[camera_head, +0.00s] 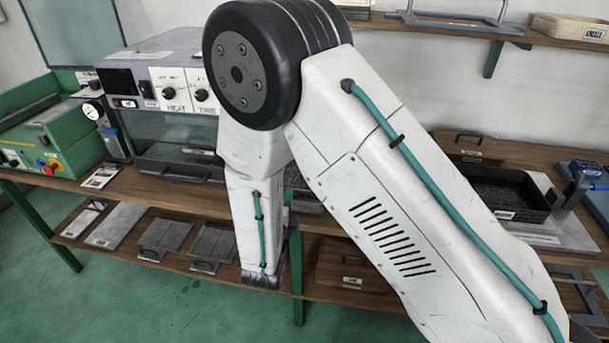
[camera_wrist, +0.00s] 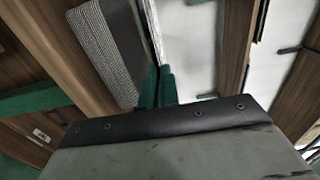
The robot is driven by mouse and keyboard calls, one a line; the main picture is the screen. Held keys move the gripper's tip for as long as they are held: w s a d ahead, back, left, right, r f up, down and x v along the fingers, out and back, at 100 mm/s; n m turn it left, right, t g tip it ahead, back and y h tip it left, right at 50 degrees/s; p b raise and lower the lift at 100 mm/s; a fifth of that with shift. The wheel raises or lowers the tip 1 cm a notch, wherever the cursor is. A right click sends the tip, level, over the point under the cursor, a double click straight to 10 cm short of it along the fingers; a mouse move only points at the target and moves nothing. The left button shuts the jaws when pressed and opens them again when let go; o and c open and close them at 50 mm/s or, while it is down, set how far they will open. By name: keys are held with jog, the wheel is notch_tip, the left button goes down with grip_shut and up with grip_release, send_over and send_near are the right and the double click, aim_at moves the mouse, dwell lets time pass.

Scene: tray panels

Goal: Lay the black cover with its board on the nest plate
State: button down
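A black tray-like cover (camera_head: 500,192) with a mesh-like inside and a white label lies on a pale metal plate (camera_head: 560,232), perhaps the nest plate, at the right of the bench in the head view. I cannot tell whether it holds a board. My gripper is mostly hidden behind my own arm in the head view. In the wrist view, the two teal fingers of my gripper (camera_wrist: 157,88) are close together. A thin bright strip (camera_wrist: 153,30) runs to the gap between them, and I cannot tell whether they grip it.
A heater box (camera_head: 180,85) with knobs and a green machine (camera_head: 50,135) stand on the bench at left. Several grey plates lie on the lower shelf (camera_head: 120,255). A dark handled panel (camera_head: 467,150) lies at the back right. The wrist view shows a grey textured panel (camera_wrist: 105,50) beside the fingers.

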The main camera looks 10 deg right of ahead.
jog(key=s+a+r, duration=0.2)
jog(key=s+r, duration=0.3)
jog(key=s, duration=0.2)
jog(key=shift+s+a, duration=0.35)
jog(key=shift+a, duration=0.1)
dwell(0.5)
